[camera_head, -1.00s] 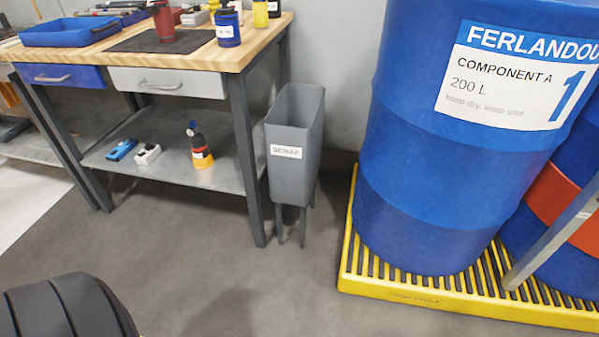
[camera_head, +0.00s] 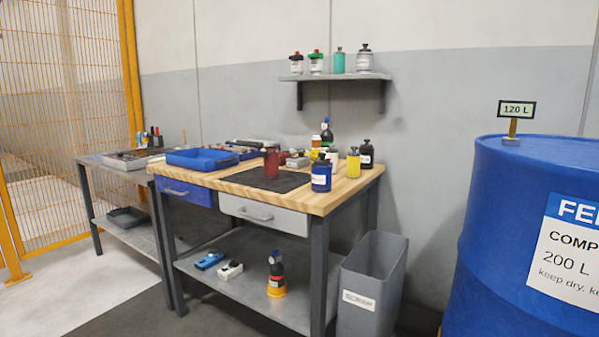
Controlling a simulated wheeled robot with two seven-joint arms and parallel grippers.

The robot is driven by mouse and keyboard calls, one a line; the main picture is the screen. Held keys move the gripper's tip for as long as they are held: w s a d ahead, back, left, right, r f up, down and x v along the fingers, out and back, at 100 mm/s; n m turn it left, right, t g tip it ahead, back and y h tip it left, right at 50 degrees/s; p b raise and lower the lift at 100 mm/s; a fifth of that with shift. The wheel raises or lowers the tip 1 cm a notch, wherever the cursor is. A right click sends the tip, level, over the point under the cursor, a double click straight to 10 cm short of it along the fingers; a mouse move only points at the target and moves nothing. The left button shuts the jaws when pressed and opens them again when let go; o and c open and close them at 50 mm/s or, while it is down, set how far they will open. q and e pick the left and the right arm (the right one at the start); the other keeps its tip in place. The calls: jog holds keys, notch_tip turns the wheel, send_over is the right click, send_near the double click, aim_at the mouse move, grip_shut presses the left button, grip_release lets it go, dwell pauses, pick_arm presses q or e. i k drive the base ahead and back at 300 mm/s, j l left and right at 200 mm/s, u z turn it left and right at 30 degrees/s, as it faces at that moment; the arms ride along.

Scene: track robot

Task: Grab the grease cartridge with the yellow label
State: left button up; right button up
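Several bottles and cartridge-like containers stand on the wooden workbench (camera_head: 250,189). A yellow one with a dark cap (camera_head: 353,163) stands near its right end. A blue one with a white label (camera_head: 321,177) stands at the front edge, and a black one (camera_head: 366,155) at the back right. A dark red cylinder (camera_head: 271,162) stands on the black mat (camera_head: 268,180). On the lower shelf a dark bottle with an orange-yellow base (camera_head: 276,275) stands upright. At this size I cannot tell which is the grease cartridge with the yellow label. Neither of my grippers shows.
A wall shelf (camera_head: 343,76) holds several containers. A blue tray (camera_head: 202,159) lies on the bench's left. A grey scrap bin (camera_head: 369,290) and a large blue drum (camera_head: 480,240) stand to the right. A metal table (camera_head: 90,160) and orange mesh fence (camera_head: 60,100) are left.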

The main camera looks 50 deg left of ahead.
aim_at(316, 141)
jog(key=l+u, duration=0.1)
jog(key=u, duration=0.3)
jog(key=l+u, duration=0.1)
jog(key=u, duration=0.35)
jog(key=l+u, duration=0.1)
jog(key=u, duration=0.3)
jog(key=l+u, duration=0.1)
jog(key=u, duration=0.35)
jog(key=i+z, duration=0.15)
jog(key=i, duration=0.25)
jog(key=i+j+z, duration=0.1)
jog(key=i, duration=0.3)
jog(key=i+j+z, duration=0.1)
jog(key=j, duration=0.45)
jog(key=i+j+z, duration=0.15)
jog(key=j, duration=0.4)
jog(key=i+j+z, duration=0.1)
jog(key=j, duration=0.45)
jog(key=i+j+z, duration=0.1)
jog(key=j, duration=0.5)
jog(key=j+z, duration=0.2)
jog(key=j, duration=0.65)
